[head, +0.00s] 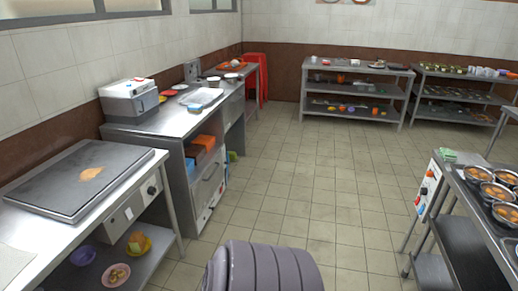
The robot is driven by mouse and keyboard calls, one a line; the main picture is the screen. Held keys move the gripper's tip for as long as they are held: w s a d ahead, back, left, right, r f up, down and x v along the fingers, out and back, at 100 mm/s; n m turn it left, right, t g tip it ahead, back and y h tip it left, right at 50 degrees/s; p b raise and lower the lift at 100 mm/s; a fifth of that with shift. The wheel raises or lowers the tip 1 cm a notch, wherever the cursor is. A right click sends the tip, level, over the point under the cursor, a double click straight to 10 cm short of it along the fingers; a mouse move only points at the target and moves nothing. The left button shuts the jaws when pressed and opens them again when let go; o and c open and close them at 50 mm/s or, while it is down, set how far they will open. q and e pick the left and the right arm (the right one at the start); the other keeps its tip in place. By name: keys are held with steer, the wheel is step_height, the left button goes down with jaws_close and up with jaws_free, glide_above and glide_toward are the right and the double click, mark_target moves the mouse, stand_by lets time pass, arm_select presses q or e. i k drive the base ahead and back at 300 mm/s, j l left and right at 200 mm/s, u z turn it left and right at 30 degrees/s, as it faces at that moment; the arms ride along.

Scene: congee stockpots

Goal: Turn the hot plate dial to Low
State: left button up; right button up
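On the counter's front panel, a dark round dial (152,190) sits near the right end. Its setting is too small to read. Another control panel (428,187) with red and orange knobs is on the end of the right table. Neither of my grippers is in view.
A steel counter (168,126) with a boxy appliance (129,97) stands beyond the hot plate. Metal bowls (479,174) stand on the right table. Shelves (355,93) line the back wall. The tiled floor (285,175) between the counters is clear. A grey ribbed form fills the bottom middle.

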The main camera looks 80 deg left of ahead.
mark_target(151, 190)
steer(key=u, duration=4.05)
